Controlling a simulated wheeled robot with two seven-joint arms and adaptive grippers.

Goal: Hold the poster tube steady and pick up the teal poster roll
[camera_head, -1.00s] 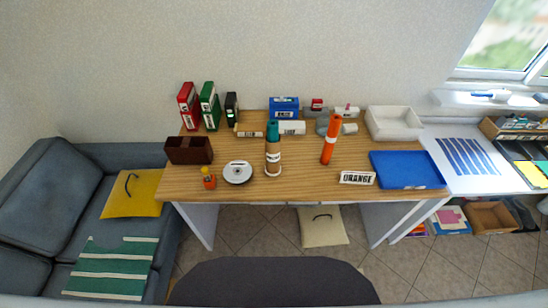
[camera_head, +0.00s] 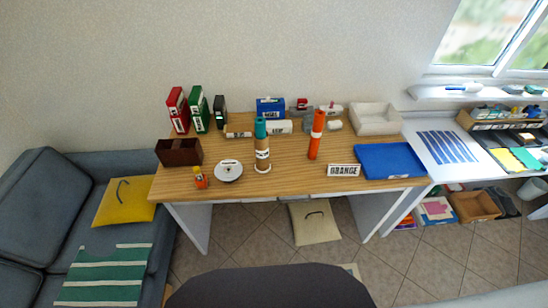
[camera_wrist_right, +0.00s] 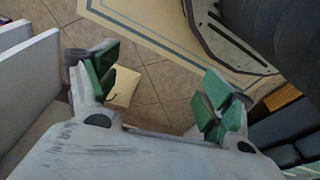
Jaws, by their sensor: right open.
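The teal poster roll (camera_head: 260,128) stands upright in the brown poster tube (camera_head: 262,155), its teal top sticking out above the tube. The tube stands on the wooden desk (camera_head: 290,180), left of its middle. Neither gripper shows in the head view. My right gripper (camera_wrist_right: 160,88) shows in the right wrist view with its green-padded fingers wide apart and nothing between them. It is over the tiled floor, away from the tube. My left gripper is out of view.
An orange roll (camera_head: 316,135) stands right of the tube, behind an ORANGE sign (camera_head: 344,170). A disc spindle (camera_head: 229,171) and a small orange pot (camera_head: 200,178) are to the left. A blue mat (camera_head: 390,160) and white tray (camera_head: 376,119) lie right. Binders stand at the back left.

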